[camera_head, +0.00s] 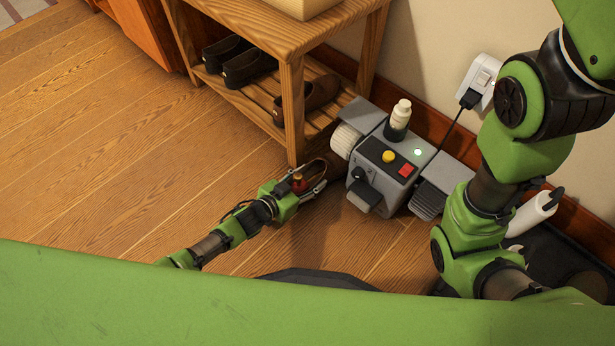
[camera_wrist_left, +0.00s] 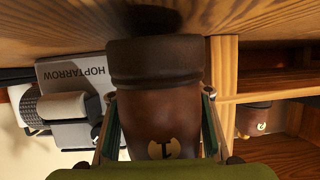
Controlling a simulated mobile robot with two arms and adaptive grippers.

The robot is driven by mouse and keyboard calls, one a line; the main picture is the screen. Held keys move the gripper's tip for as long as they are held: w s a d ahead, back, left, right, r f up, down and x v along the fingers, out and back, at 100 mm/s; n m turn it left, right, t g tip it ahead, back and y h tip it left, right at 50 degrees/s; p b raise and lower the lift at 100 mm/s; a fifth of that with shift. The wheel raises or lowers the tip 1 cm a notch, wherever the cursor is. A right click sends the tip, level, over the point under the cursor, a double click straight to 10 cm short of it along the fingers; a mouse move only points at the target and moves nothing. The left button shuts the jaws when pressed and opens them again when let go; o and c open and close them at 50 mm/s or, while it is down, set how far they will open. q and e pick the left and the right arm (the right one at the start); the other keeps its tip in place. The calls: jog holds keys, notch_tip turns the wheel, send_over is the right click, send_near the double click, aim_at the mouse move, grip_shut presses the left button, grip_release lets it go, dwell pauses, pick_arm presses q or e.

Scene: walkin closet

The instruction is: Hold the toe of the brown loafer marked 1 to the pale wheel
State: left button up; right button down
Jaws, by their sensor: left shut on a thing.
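The brown loafer marked 1 (camera_head: 331,163) is held low over the floor, with its toe side towards the machine. In the left wrist view its heel end with the pale mark 1 (camera_wrist_left: 165,120) fills the middle. My left gripper (camera_head: 301,182) is shut on the loafer, one finger along each side. The pale wheel (camera_head: 346,139) is on the left side of the grey machine (camera_head: 372,180), close to the toe. I cannot tell whether toe and wheel touch. My right gripper is out of sight.
A wooden shelf rack (camera_head: 292,105) stands behind, with dark shoes (camera_head: 247,68) and a brown shoe (camera_head: 318,92) on it. A cable runs to the wall socket (camera_head: 482,80). The floor at left is clear.

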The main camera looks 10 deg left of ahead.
pick_arm(q)
jog(key=shift+s+d+r, duration=0.15)
jog(key=shift+s+d, duration=0.05)
jog(key=shift+d, duration=0.3)
jog(key=shift+a, duration=0.1)
jog(key=shift+w+a, duration=0.2)
jog(key=shift+w, duration=0.1)
jog(key=shift+w+a+r, duration=0.1)
jog(key=shift+w+a, duration=0.2)
jog(key=shift+w, duration=0.05)
dwell(0.4)
jog(key=shift+f, duration=0.25)
